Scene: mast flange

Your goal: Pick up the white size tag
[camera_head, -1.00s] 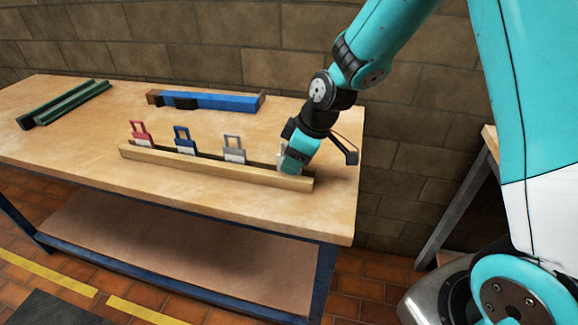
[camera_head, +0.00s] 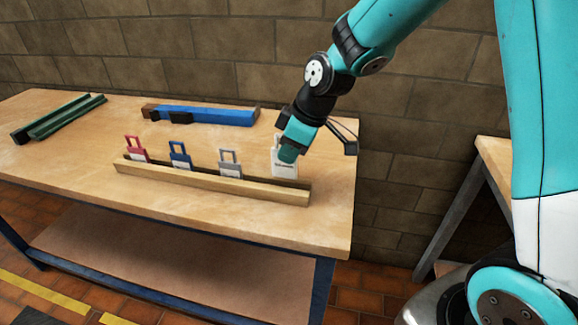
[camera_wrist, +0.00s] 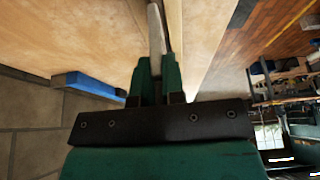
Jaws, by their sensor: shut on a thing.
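The white size tag (camera_head: 284,168) is upright in my gripper (camera_head: 289,153) at the right end of the wooden rack (camera_head: 215,182). My gripper is shut on its upper part, and its lower edge is at about the rack's top; I cannot tell whether it is fully clear of the slot. In the wrist view, the white tag (camera_wrist: 156,30) shows edge-on between the two green fingers of my gripper (camera_wrist: 156,70). A red tag (camera_head: 136,149), a blue tag (camera_head: 180,155) and a grey tag (camera_head: 230,162) stand in the rack to the left.
A blue bar-shaped tool (camera_head: 205,116) lies at the back of the wooden table (camera_head: 90,180). A green rail-like object (camera_head: 60,118) lies at the far left. A brick wall rises behind the table. The tabletop in front of the rack is clear.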

